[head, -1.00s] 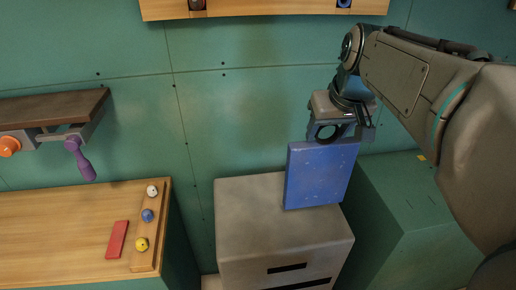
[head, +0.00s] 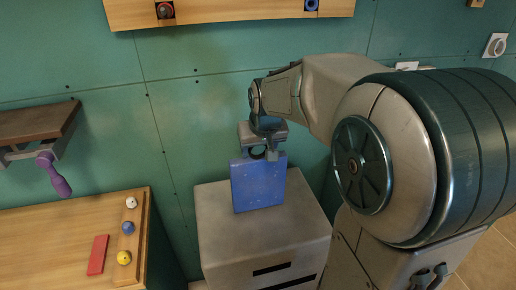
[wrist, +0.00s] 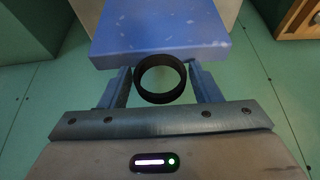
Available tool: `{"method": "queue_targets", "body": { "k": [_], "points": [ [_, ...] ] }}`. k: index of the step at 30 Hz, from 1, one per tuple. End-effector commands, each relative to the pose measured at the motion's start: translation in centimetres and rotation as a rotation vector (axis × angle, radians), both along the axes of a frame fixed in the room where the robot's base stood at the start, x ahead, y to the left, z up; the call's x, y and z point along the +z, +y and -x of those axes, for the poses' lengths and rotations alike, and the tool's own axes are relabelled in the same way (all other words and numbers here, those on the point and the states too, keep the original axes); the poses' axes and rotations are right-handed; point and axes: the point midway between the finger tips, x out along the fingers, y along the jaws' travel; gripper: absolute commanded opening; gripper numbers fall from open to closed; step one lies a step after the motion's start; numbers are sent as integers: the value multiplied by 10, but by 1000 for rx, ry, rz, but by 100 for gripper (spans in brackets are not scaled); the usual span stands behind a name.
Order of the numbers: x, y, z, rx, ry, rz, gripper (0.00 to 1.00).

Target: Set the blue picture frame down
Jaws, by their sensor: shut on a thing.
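The blue picture frame (head: 258,184) is a flat speckled blue panel, held upright by its top edge. My gripper (head: 264,153) is shut on it from above. In the wrist view the blue picture frame (wrist: 160,30) spans the top, with my gripper's two fingers (wrist: 160,82) at its near edge and a dark ring between them. The frame hangs over the top of the grey cabinet (head: 212,205). Its lower edge is at or just above that top; I cannot tell whether it touches.
At left a wooden bench (head: 50,240) carries a red block (head: 97,255) and a strip with white, blue and yellow knobs (head: 128,228). A brown shelf (head: 40,125) with a purple handle (head: 53,175) is on the green wall. Bare cabinet top shows around the frame.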

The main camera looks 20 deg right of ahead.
Motion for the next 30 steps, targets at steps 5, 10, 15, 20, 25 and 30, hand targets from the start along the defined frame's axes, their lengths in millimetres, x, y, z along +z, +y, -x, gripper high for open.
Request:
{"method": "queue_targets", "body": {
  "k": [5, 10, 15, 20, 25, 30],
  "points": [
    [-8, 0, 0, 0, -2, 0, 11],
    [-8, 0, 0, 0, -2, 0, 11],
    [-11, 0, 0, 0, -1, 0, 68],
    [-11, 0, 0, 0, -1, 0, 79],
    [-10, 0, 0, 0, -1, 0, 79],
    [3, 0, 4, 0, -5, 0, 79]
  ]
}}
